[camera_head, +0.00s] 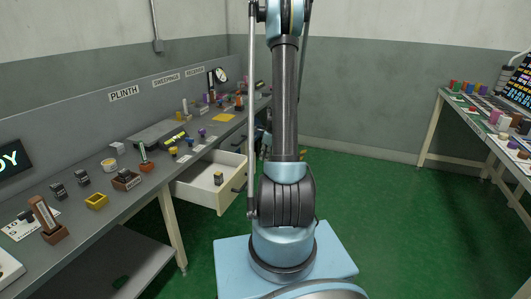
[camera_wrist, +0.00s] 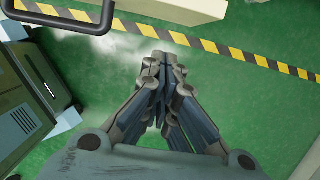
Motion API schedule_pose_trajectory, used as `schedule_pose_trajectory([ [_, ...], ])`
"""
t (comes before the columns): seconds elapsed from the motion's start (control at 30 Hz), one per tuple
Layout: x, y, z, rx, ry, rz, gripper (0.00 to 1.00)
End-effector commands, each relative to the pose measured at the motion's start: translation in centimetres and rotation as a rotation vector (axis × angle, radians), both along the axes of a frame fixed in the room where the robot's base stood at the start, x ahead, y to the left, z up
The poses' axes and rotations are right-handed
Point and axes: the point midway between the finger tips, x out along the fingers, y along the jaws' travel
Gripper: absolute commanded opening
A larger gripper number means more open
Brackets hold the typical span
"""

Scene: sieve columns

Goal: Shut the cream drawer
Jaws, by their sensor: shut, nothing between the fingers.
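The cream drawer (camera_head: 228,198) stands pulled out from under the left bench in the head view. My gripper (camera_wrist: 165,62) is shut and empty above the green floor, apart from the cream edge and handle. In the head view my arm hides most of it.
The left bench (camera_head: 70,233) carries blocks, small parts and signs. A second table (camera_head: 432,132) with coloured pieces stands at the right. Yellow and black floor tape (camera_wrist: 235,53) crosses the wrist view. A grey-green cabinet-like thing (camera_wrist: 28,105) is at its left. The green floor right of my arm is clear.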

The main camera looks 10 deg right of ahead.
Motion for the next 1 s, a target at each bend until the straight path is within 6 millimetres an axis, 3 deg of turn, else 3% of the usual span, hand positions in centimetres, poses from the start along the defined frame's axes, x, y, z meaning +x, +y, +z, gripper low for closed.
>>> schedule_pose_trajectory([
  [0.2,1.6,2.2,-0.3,-0.001,0.001,0.003,0.0],
  [0.4,2.3,3.2,-0.3,-0.001,0.0,0.001,0.0],
  [0.73,2.4,3.9,-0.3,0.0,0.0,0.003,0.0],
  [1.0,2.9,2.9,-0.3,0.0,0.0,-0.014,0.0],
])
